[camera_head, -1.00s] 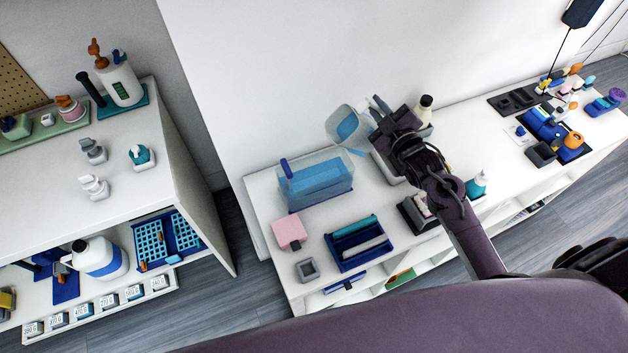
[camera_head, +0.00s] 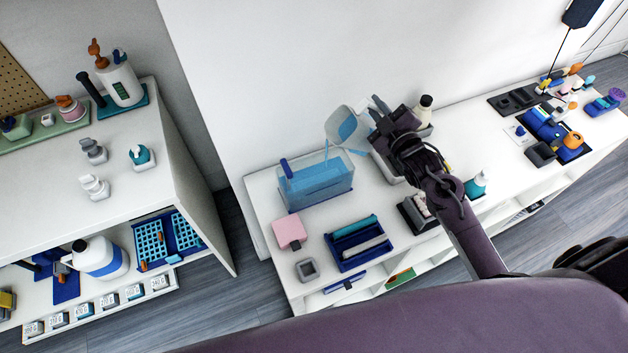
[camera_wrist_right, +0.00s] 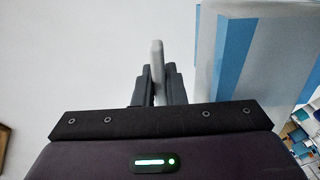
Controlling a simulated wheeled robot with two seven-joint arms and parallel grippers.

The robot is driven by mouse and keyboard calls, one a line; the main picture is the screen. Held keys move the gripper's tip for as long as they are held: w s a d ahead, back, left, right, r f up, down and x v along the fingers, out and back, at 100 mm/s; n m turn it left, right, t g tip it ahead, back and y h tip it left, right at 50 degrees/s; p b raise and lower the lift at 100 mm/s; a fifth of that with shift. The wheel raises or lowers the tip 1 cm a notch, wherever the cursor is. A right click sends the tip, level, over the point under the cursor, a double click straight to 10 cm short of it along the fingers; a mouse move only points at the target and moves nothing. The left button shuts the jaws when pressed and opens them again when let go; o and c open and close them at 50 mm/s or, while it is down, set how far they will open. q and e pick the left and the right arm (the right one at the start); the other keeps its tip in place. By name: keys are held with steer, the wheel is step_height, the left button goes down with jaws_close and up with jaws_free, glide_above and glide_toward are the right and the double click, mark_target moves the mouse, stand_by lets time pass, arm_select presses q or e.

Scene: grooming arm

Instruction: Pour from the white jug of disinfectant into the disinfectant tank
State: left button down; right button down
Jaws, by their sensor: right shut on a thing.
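My right gripper (camera_head: 382,113) is shut on the handle of a white jug (camera_head: 340,119) with blue on its side. The jug is tilted to the left above the disinfectant tank (camera_head: 341,163), and a thin blue stream runs from it down towards the tank. The tank is a clear box holding blue liquid, with a dark blue piece at its left end. In the right wrist view, the grey handle (camera_wrist_right: 157,60) stands between the fingers (camera_wrist_right: 157,82), and the blue-and-white jug body (camera_wrist_right: 255,50) is at the right. My left gripper is not in view.
A pink block (camera_head: 289,232), a grey square cup (camera_head: 307,270) and a dark blue tray (camera_head: 345,263) lie in front of the tank. A teal-and-white bottle (camera_head: 476,184) stands to the right. Another white jug (camera_head: 98,257) is on the left shelf. The wall is close behind the tank.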

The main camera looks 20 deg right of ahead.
steer(key=shift+a+r+n, duration=0.15)
steer(key=shift+r+n, duration=0.05)
steer(key=shift+n, duration=0.1)
stand_by(0.6)
steer(key=shift+a+n, duration=0.3)
steer(key=shift+n, duration=0.2)
stand_by(0.5)
steer(key=shift+s+a+r+n, duration=0.1)
steer(key=shift+a+n, duration=0.2)
steer(key=shift+n, duration=0.1)
steer(key=shift+a+n, duration=0.15)
steer(key=shift+n, duration=0.15)
stand_by(0.7)
